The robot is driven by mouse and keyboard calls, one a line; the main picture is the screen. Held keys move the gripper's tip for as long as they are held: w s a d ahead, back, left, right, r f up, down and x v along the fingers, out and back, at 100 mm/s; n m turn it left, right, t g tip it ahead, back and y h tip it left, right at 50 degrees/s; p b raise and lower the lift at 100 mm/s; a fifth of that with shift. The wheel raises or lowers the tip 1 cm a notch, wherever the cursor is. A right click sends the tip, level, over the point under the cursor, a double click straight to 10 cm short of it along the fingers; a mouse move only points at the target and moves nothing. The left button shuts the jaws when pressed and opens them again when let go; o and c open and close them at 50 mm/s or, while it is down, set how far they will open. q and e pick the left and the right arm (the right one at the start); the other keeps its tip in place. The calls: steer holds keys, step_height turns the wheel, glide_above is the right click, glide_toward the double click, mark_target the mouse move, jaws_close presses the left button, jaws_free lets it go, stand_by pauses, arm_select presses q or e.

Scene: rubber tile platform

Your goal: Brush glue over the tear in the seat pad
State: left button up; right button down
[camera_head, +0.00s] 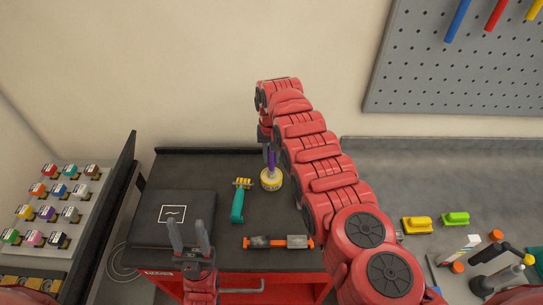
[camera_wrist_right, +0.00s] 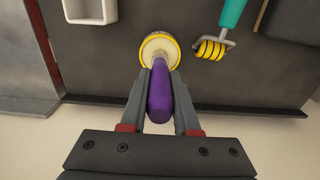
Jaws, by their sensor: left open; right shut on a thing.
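The dark seat pad (camera_head: 150,232) lies at the left of the black work top, with a white square outline around a short wavy mark, the tear (camera_head: 173,213). A yellow-and-white glue pot (camera_head: 271,184) stands right of it. My right gripper (camera_wrist_right: 157,88) is shut on the purple handle of the brush (camera_wrist_right: 160,95), over the pot (camera_wrist_right: 160,44). The brush's lower end is hidden, so I cannot tell how deep it sits in the pot. My left gripper (camera_head: 188,236) is open and empty at the pad's front edge.
A teal roller with yellow rings (camera_head: 238,206) lies between pad and pot. An orange-and-black tool (camera_head: 278,242) lies in front. A white container (camera_wrist_right: 90,8) shows in the wrist view. A rack of coloured bottles (camera_head: 50,205) stands left; yellow and green blocks (camera_head: 416,225) lie right.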

stand_by(0.4)
step_height(320, 180, up, 5)
steer(key=p, duration=0.5)
steer(key=shift+r, duration=0.1)
steer(key=shift+r+p, duration=0.7)
steer(key=shift+r, duration=0.25)
steer(key=shift+f, duration=0.1)
